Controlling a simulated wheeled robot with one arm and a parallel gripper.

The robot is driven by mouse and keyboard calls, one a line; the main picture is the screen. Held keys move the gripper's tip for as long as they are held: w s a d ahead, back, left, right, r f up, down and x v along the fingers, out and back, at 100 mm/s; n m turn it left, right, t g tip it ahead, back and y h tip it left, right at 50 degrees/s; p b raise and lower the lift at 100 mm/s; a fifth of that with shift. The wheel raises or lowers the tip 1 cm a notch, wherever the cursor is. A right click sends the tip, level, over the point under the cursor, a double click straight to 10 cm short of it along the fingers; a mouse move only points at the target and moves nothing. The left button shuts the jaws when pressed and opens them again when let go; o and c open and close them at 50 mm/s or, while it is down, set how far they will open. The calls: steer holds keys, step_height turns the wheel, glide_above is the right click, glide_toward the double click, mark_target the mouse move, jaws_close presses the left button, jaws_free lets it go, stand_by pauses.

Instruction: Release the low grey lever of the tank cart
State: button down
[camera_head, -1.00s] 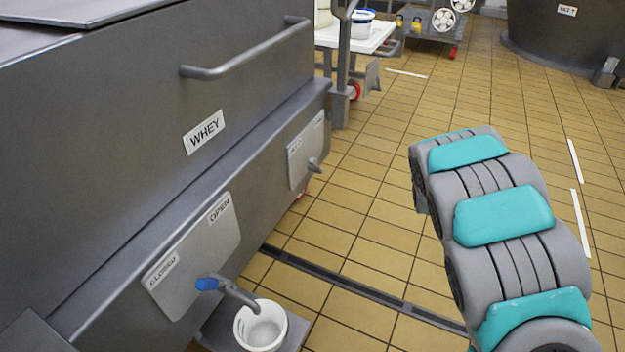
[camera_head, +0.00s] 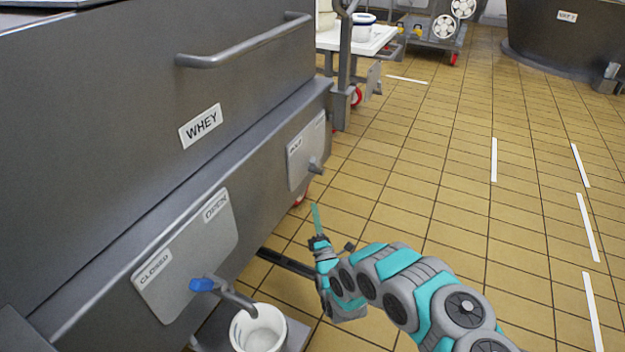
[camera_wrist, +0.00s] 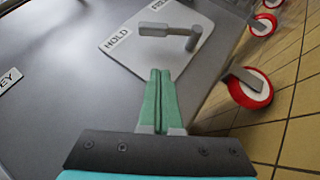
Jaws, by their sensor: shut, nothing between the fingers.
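The low grey lever (camera_wrist: 165,30) is on a pale plate (camera_wrist: 150,60) on the tank's side in the wrist view. Its handle points left from its pivot, towards the HOLD label (camera_wrist: 117,38); a second label above is partly cut off. In the head view the lever (camera_head: 316,166) shows small at the far end of the grey WHEY tank cart (camera_head: 110,130). My gripper (camera_head: 314,207) is just beyond the lower tank edge, below the lever. In the wrist view its green fingers (camera_wrist: 160,75) are shut and empty, pointing at the plate and apart from the lever.
A blue-handled tap (camera_head: 202,285) with OPEN and CLOSED labels sits nearer, above a white bucket (camera_head: 257,335). Red-rimmed wheels (camera_wrist: 250,88) stand right of the plate. A tank handle (camera_head: 245,45) juts out above.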

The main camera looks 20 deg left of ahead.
mark_target(317, 166)
steer(key=d+r+x, duration=0.1)
steer(key=x, duration=1)
steer(key=shift+w+r+b, duration=0.3)
steer(key=shift+w+r, duration=0.05)
steer(key=shift+d+r, duration=0.1)
steer(key=shift+r, duration=0.05)
